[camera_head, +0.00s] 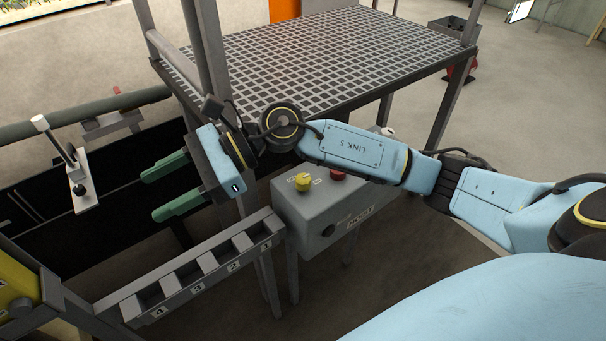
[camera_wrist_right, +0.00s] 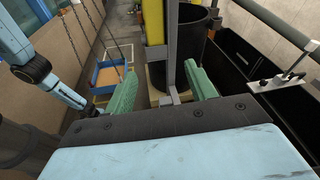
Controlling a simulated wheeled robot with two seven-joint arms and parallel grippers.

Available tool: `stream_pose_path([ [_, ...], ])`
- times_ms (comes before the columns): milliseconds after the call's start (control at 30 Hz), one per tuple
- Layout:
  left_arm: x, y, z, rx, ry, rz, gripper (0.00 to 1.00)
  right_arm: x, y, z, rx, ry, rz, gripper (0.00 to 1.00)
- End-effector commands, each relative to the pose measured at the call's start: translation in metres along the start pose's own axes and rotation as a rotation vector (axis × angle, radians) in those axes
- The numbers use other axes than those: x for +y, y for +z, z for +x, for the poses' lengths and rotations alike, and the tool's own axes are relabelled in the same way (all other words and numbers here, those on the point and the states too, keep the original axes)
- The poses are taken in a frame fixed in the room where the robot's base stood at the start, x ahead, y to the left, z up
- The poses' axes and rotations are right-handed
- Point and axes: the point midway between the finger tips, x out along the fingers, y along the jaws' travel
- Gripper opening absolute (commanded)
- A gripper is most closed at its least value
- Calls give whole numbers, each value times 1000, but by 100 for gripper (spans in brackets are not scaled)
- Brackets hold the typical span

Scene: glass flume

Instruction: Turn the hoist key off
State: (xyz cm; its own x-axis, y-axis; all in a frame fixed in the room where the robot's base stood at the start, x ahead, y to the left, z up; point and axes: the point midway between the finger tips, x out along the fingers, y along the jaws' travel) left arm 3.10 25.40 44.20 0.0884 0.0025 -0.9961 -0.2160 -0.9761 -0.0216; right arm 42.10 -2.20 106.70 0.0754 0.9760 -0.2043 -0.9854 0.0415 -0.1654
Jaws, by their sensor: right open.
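My left gripper does not show.
A red button (camera_head: 338,175) sits beside the yellow knob. A grey rack with numbered slots (camera_head: 207,262) stands left of the box. A grating platform (camera_head: 330,55) is behind. A white-handled lever (camera_head: 58,145) stands at far left. Chains (camera_wrist_right: 85,35) hang in the wrist view.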

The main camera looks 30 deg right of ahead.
Motion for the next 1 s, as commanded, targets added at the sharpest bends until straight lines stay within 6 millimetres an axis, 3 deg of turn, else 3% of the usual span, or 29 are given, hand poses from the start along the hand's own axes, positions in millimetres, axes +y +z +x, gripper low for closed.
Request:
stream_pose_path([
  [100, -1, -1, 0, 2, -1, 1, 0, -13, -51, -40, 368, 160, -271, 56],
  [200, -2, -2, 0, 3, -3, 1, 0, -29, -86, -94, 659, 299, -414, 56],
  [300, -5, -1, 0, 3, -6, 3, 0, -44, -104, -153, 903, 420, -483, 56],
  [400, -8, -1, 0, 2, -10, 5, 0, -54, -109, -203, 1080, 514, -498, 56],
  [500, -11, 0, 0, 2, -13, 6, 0, -59, -109, -236, 1187, 575, -492, 56],
  [600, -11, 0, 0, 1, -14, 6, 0, -60, -110, -250, 1234, 605, -483, 56],
  [733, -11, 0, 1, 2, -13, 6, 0, -57, -121, -251, 1244, 615, -479, 56],
  [1000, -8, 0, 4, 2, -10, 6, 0, -48, -173, -239, 1240, 614, -478, 56],
])
